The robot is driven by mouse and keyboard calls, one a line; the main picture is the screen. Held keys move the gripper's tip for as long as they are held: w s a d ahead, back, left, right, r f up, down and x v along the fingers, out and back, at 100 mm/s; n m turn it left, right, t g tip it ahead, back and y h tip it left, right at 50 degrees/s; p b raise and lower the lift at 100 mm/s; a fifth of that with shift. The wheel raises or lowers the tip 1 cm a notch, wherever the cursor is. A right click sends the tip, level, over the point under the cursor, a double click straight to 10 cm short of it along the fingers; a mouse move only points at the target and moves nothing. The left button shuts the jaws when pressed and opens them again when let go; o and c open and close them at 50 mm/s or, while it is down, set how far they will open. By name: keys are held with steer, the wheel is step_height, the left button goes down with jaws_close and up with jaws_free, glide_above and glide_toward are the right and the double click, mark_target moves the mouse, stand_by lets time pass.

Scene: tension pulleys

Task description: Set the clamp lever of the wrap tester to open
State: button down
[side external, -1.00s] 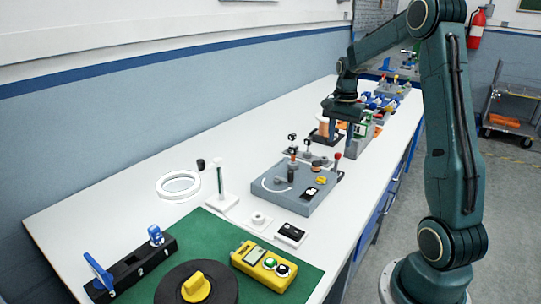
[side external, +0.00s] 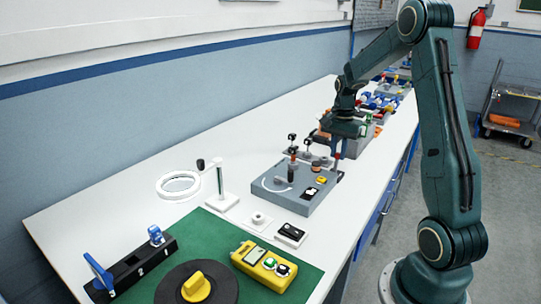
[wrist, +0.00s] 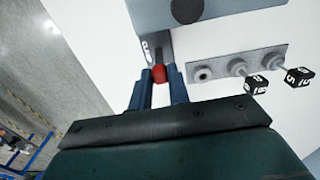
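The wrap tester is a grey box (side external: 309,200) in the middle of the bench, with a dark post, a yellow knob and a white curved mark on top. Its clamp lever ends in a red knob (wrist: 159,73) beside a grey strip lettered "CLAMP" (wrist: 149,48) in the wrist view. My gripper (wrist: 160,76) points down with one finger on each side of the red knob. The fingers lie close to it; I cannot tell whether they press on it. In the side view my gripper (side external: 336,158) is at the box's far right corner and largely hides the lever.
A grey bracket (wrist: 238,66) with round posts and black numbered cubes stands beside the tester. Other devices stand behind my gripper. Nearer are a white ring (side external: 180,185), a white stand (side external: 221,200) and a yellow meter (side external: 263,265) on a green mat.

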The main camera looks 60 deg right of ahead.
steer(key=shift+d, duration=0.1)
steer(key=shift+d+f+y, duration=0.25)
steer(key=shift+d+y, duration=0.5)
steer(key=shift+y, duration=0.55)
steer(key=c, duration=1.3)
jaws_free()
steer(key=shift+r, duration=0.15)
steer(key=v, duration=0.7)
steer(key=shift+d+r, duration=0.1)
steer(key=shift+r, duration=0.05)
